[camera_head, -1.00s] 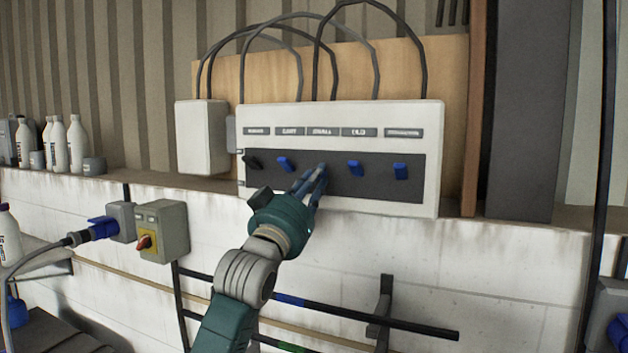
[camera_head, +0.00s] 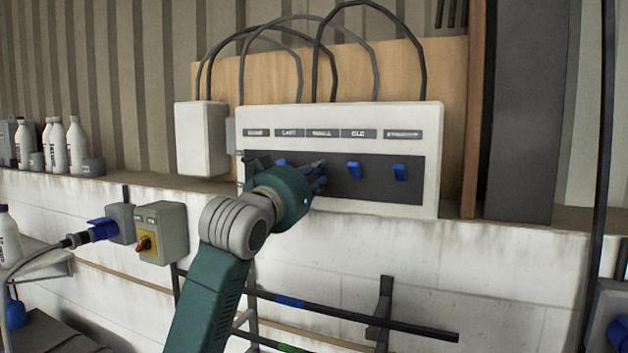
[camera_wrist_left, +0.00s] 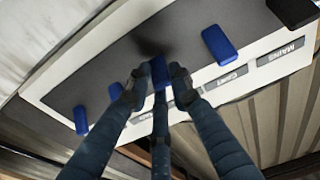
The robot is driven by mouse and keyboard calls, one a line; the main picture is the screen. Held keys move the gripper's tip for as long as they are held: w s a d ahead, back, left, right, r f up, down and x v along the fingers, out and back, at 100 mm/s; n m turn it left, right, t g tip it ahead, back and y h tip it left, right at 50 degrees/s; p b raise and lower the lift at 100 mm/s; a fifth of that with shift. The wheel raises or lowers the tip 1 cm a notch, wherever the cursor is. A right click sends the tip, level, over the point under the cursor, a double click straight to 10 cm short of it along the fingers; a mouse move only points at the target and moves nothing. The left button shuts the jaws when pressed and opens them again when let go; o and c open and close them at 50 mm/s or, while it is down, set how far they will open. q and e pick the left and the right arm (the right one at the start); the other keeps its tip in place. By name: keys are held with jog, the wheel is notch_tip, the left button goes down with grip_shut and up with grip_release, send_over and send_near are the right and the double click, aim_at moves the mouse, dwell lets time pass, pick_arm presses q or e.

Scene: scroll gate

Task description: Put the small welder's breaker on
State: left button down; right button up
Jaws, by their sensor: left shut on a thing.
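The white breaker panel (camera_head: 434,175) has a dark strip with a row of switches under labels. The small welder's breaker, under the label "SMALL" (camera_head: 322,133), is a blue lever mostly hidden by my gripper in the head view. In the left wrist view this blue lever (camera_wrist_left: 158,74) sits between my fingertips. My left gripper (camera_head: 319,172) is shut on it, coming from the lower left; it also shows in the left wrist view (camera_wrist_left: 154,88). I cannot tell whether the lever is up or down. My right gripper is not in view.
Beside it are the blue "CART" lever (camera_wrist_left: 219,45), the black "MAINS" lever (camera_wrist_left: 293,12), the "OLD" lever (camera_head: 354,170) and a far-right lever (camera_head: 400,173). A grey box with a red-and-yellow knob (camera_head: 146,243) is lower left. Bottles (camera_head: 76,145) stand on the ledge.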

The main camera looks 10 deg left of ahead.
pick_arm(q)
jog(key=shift+w+r+g+y, duration=0.15)
jog(key=shift+r+g+y, duration=0.05)
jog(key=shift+r+g, duration=0.65)
jog(key=shift+w+r+g+y, duration=0.1)
jog(key=shift+r+g+y, duration=0.1)
jog(key=shift+r+g, duration=0.6)
jog(key=shift+f, duration=0.2)
jog(key=shift+a, duration=0.1)
jog(key=c, duration=1.6)
grip_release()
jog(key=shift+w, duration=0.1)
jog(key=shift+f+g, duration=0.25)
jog(key=shift+s, duration=0.45)
jog(key=v, duration=1.1)
jog(key=shift+a+r, duration=0.1)
